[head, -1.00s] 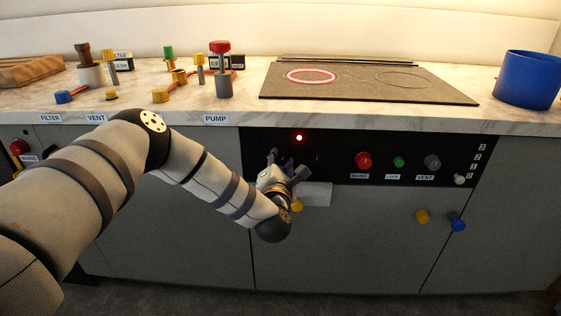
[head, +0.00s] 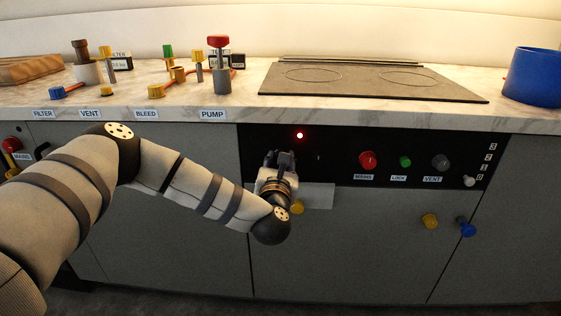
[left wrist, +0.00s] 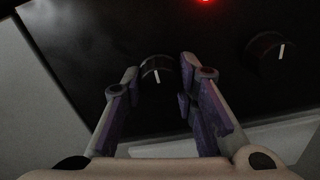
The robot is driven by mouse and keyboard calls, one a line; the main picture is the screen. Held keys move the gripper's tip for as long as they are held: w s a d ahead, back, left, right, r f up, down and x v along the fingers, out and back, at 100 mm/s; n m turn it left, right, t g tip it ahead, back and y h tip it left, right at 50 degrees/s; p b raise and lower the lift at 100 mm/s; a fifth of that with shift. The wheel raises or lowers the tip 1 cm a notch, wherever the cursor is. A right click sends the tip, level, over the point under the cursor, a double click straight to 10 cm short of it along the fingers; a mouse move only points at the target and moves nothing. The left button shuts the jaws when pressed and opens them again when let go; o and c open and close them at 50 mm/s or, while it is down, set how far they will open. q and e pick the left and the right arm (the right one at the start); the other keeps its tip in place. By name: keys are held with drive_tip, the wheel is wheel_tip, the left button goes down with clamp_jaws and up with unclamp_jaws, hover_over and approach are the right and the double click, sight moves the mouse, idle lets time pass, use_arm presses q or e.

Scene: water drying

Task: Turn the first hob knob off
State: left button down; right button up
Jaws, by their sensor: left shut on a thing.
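My left gripper (head: 279,158) is at the black control panel (head: 340,150) under the hob (head: 370,86). It is shut on the first hob knob, which the gripper hides in the head view. In the left wrist view the dark round knob (left wrist: 157,66) sits between the fingertips (left wrist: 158,76), with a short white mark pointing nearly straight down the picture. A second dark knob (left wrist: 266,52) with a white mark is to its right, untouched. The left hob ring (head: 313,74) is dark, with no red glow. My right gripper is not in view.
A red light (head: 299,135) is lit above the gripper. Red (head: 368,160), green (head: 405,162) and grey (head: 440,161) knobs are further right on the panel. A blue pot (head: 534,78) stands right of the hob. A pump (head: 221,70) and valves stand left.

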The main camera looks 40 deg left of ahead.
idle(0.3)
use_arm(q)
drive_tip(key=c, duration=1.2)
unclamp_jaws()
drive_tip(key=shift+r, duration=0.1)
drive_tip(key=shift+c, duration=0.2)
drive_tip(key=v, duration=1.2)
